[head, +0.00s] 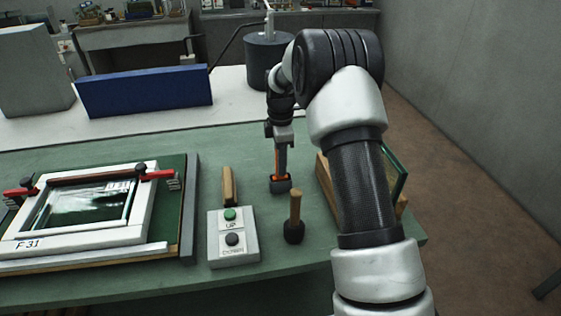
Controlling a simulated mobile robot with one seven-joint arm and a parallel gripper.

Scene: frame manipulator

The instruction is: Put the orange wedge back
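My gripper (281,150) points down over the green table, behind the mallet in the head view. A narrow dark and orange shape, which looks like the orange wedge (277,166), shows directly below my wrist. Its lower end meets a small dark block with orange at its edges (280,185) on the table. The fingers are small and dark here, and I cannot tell whether they are closed on the wedge or only around it. I also cannot tell whether the lower end touches the table.
A mallet (294,225) stands head-down in front, beside an UP/DOWN button box (233,240). A wooden piece (229,186) lies behind the box. A clamped white frame (80,215) is at left. A wooden rack with glass (396,172) stands right, partly behind my arm.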

